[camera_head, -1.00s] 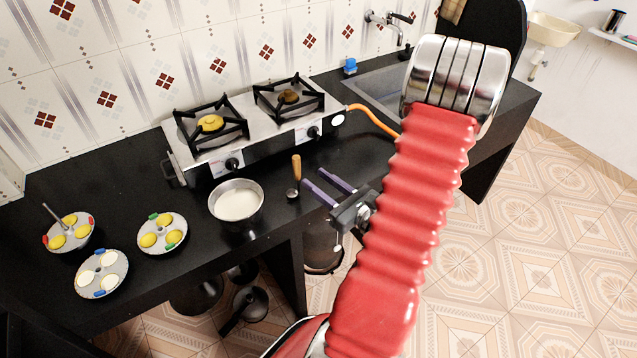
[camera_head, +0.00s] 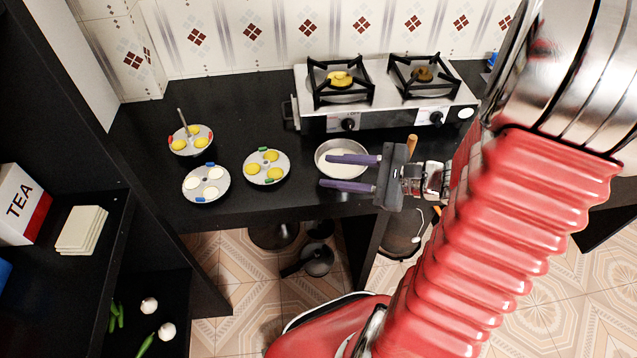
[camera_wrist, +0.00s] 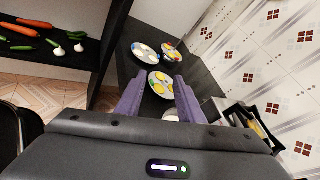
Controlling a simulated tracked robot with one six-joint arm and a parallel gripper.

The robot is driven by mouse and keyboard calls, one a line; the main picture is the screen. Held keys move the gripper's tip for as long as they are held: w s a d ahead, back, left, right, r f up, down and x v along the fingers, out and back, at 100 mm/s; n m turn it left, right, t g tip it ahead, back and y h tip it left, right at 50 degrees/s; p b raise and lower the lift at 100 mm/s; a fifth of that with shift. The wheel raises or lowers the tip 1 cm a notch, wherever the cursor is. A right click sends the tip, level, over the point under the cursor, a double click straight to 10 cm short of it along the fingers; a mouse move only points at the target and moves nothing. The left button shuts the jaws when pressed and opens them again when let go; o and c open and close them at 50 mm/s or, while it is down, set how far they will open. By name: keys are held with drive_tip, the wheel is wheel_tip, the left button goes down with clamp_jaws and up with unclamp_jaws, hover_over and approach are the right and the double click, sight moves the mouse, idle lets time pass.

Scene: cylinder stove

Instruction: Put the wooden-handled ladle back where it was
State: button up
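The wooden-handled ladle shows in the head view only as its wooden handle (camera_head: 412,143), standing up behind my gripper; its bowl is hidden. I cannot tell exactly where its lower end rests. My gripper (camera_head: 348,173) is open, its two purple fingers apart and pointing left, with nothing between them. In the head view the fingers overlap the pan of white batter (camera_head: 328,148), and they seem to be above it. In the wrist view my gripper (camera_wrist: 158,95) is also open and empty.
Several idli plates stand on the black counter, including one with green tabs (camera_head: 266,167). The two-burner stove (camera_head: 385,115) stands at the back. A shelf at left holds a tea box (camera_head: 22,205). Pots (camera_head: 318,260) are below the counter.

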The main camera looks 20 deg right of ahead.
drive_tip(key=s+a+r+n+g+h, duration=0.2)
drive_tip(key=s+a+n+g+h, duration=0.6)
drive_tip(key=n, duration=0.8)
wheel_tip(320, 180, up, 8)
drive_tip(key=s+n+t+h, duration=0.1)
drive_tip(key=n+t+h, duration=0.1)
drive_tip(key=n, duration=0.4)
drive_tip(key=shift+a+t, duration=0.2)
drive_tip(key=shift+t, duration=0.4)
